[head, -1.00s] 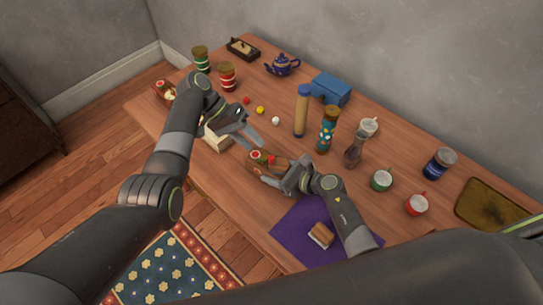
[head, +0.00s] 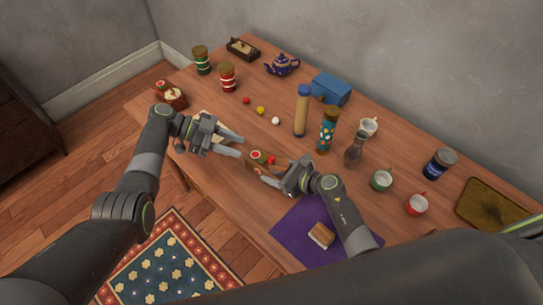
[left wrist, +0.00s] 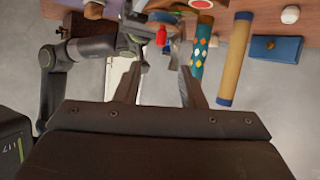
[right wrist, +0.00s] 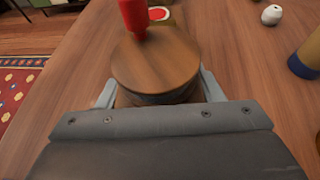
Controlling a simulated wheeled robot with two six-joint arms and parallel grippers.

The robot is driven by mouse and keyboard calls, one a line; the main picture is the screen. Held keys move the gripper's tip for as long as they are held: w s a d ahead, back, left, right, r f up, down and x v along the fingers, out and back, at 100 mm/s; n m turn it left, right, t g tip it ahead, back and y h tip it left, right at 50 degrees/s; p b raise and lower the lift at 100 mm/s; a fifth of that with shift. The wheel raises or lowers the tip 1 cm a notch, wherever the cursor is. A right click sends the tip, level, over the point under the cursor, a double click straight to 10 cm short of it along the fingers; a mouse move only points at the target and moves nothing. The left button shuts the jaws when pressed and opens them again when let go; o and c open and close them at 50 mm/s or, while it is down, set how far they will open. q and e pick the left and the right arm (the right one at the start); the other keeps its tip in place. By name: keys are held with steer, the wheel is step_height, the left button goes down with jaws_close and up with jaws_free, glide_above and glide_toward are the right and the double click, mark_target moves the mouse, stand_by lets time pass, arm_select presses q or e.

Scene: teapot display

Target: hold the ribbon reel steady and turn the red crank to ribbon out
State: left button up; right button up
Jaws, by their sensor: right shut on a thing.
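The wooden ribbon reel (head: 283,163) stands on the table in the middle of the head view. It shows large and round in the right wrist view (right wrist: 155,65). Its red crank (right wrist: 133,17) rises from the top; it also shows in the head view (head: 271,160) and the left wrist view (left wrist: 161,37). My right gripper (head: 273,178) is shut on the reel, one finger on each side. My left gripper (head: 243,146) is open and empty, left of the reel. In the left wrist view the crank lies beyond and between its fingers (left wrist: 160,82).
A purple mat (head: 290,228) with a small brown block (head: 321,235) lies in front. Small balls (head: 260,110) lie at the back left.

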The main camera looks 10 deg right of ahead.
mark_target(271, 157)
arm_select(q)
steer(key=shift+m, duration=0.4)
steer(key=x, duration=1.1)
steer(key=shift+d+f, duration=0.1)
steer(key=shift+d, duration=0.3)
jaws_close()
